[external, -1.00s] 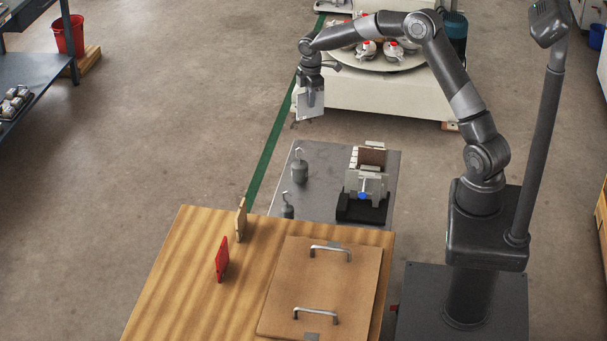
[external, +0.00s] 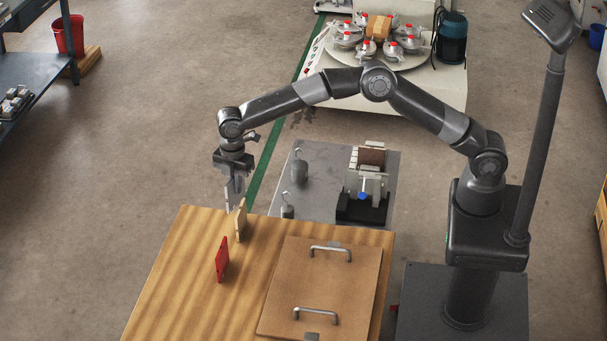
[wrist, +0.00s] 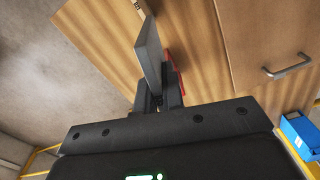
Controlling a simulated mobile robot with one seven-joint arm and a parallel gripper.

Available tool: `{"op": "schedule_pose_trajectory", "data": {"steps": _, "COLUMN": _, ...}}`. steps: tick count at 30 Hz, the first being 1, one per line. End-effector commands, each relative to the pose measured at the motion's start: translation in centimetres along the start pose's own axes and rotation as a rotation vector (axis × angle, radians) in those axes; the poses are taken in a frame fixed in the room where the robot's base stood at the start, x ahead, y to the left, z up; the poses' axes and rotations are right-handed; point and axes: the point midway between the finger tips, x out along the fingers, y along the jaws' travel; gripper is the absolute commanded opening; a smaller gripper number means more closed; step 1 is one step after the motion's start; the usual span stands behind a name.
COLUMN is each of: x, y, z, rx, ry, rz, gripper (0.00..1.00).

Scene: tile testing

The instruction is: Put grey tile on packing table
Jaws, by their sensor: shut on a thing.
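My gripper (external: 236,182) is shut on the grey tile (external: 229,197), which hangs upright, edge-on, below the fingers. It is at the far edge of the wooden packing table (external: 165,295), close to the beige tile (external: 240,221). I cannot tell whether the grey tile touches the table. The grey tile also shows in the wrist view (wrist: 149,50), between my fingers. A red tile (external: 222,260) stands upright on the table, nearer the camera than the beige one. In the wrist view a sliver of the red tile (wrist: 177,78) shows behind the grey tile.
A brown board (external: 322,285) with two metal handles lies on the table's right part. Behind the table, a grey bench (external: 325,190) holds hooked weights (external: 299,167) and a clamping device (external: 366,187). The table's left part is clear.

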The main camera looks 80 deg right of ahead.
Motion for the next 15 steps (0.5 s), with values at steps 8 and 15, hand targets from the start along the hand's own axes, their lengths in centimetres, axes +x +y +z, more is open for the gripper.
{"op": "schedule_pose_trajectory", "data": {"steps": 8, "x": 0.5, "y": -5.9, "z": -11.6, "rx": -0.168, "ry": -0.006, "rz": 0.000, "gripper": 0.00}}
{"op": "schedule_pose_trajectory", "data": {"steps": 15, "x": 0.7, "y": -9.0, "z": -16.1, "rx": -0.236, "ry": -0.008, "rz": 0.000, "gripper": 0.00}}
